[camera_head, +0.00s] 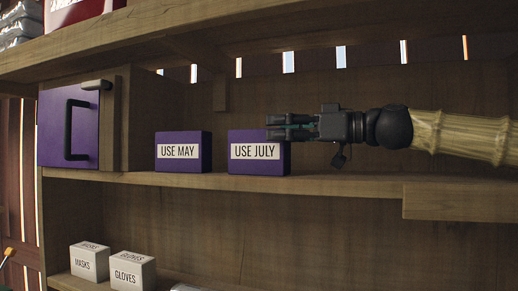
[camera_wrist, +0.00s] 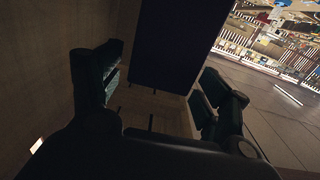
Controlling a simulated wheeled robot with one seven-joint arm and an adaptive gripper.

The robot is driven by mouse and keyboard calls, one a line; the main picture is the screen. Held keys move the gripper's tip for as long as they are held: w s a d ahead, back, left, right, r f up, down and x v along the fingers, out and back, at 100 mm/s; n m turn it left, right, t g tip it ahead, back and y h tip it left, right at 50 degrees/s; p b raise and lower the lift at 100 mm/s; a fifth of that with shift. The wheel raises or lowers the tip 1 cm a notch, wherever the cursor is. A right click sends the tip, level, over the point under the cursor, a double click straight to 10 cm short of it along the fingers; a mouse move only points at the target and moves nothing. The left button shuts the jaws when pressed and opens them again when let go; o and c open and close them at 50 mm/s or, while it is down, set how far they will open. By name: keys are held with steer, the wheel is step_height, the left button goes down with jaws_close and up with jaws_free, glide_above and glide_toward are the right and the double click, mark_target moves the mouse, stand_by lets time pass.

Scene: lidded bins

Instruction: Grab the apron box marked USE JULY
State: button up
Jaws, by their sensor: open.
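The purple box labelled USE JULY (camera_head: 257,164) stands on the wooden middle shelf in the head view. A similar purple box labelled USE MAY (camera_head: 182,164) stands to its left. My gripper (camera_head: 282,127) comes in from the right, its fingertips level with the upper right part of the USE JULY box. In the wrist view, the gripper (camera_wrist: 158,95) is open, with a dark box face (camera_wrist: 172,45) between and beyond its fingers. I cannot tell whether the fingers touch the box.
A purple cabinet door with a black handle (camera_head: 70,140) is left on the same shelf (camera_head: 340,186). White boxes of masks (camera_head: 89,263) and gloves (camera_head: 131,275) stand on the shelf below. An upper shelf (camera_head: 250,32) runs above my gripper. The shelf under my arm looks clear.

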steer(key=x, duration=0.3)
steer(key=shift+w+a+f, duration=0.15)
steer(key=shift+w+a, duration=0.1)
steer(key=shift+w, duration=0.05)
steer(key=shift+s+d, duration=0.1)
steer(key=shift+s, duration=0.05)
steer(key=shift+d, duration=0.1)
steer(key=shift+c, duration=1)
steer(key=c, duration=1)
